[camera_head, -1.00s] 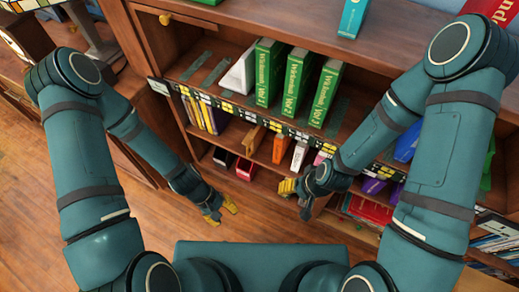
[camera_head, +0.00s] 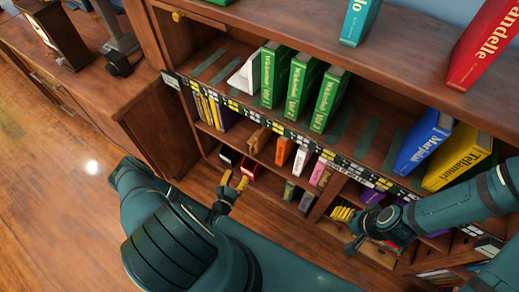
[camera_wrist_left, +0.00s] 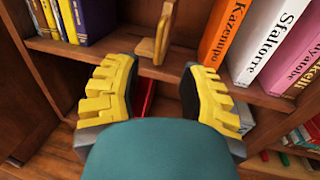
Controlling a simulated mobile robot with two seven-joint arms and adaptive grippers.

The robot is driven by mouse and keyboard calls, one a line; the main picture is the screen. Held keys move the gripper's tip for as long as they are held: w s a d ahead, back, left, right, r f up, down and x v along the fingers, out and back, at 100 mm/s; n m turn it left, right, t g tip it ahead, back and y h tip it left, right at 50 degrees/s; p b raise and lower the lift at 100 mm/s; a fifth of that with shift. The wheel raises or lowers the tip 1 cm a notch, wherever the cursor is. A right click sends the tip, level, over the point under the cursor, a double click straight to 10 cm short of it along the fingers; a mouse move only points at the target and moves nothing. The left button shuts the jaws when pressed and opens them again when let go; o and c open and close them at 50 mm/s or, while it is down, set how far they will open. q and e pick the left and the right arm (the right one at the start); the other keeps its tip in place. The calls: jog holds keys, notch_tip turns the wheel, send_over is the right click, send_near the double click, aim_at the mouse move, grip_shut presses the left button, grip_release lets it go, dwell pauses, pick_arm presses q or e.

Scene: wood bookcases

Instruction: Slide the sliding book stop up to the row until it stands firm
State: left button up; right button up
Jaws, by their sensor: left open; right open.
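A wooden book stop with an upright plate (camera_head: 258,139) stands on the middle shelf, apart from the row on its right. The row has an orange book (camera_head: 284,151), a white Sfaltorre book (camera_head: 301,160) and a pink one (camera_head: 318,173). My left gripper (camera_head: 234,183) is open and empty, in front of and below the stop, not touching it. My right gripper (camera_head: 346,228) is open and empty at lower right.
Above, a white wedge-shaped piece (camera_head: 245,74) leans beside several green volumes (camera_head: 299,88). A red object (camera_head: 251,166) lies on the shelf below. A patterned shelf edge (camera_head: 280,129) overhangs the stop.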

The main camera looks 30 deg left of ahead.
aim_at(251, 149)
pick_arm(q)
jog(key=w, duration=0.4)
jog(key=w+a+b, duration=0.1)
jog(key=w, duration=0.4)
jog(key=w+b, duration=0.1)
jog(key=w, duration=0.3)
jog(key=shift+w+a, duration=0.2)
jog(key=shift+a, duration=0.1)
grip_shut()
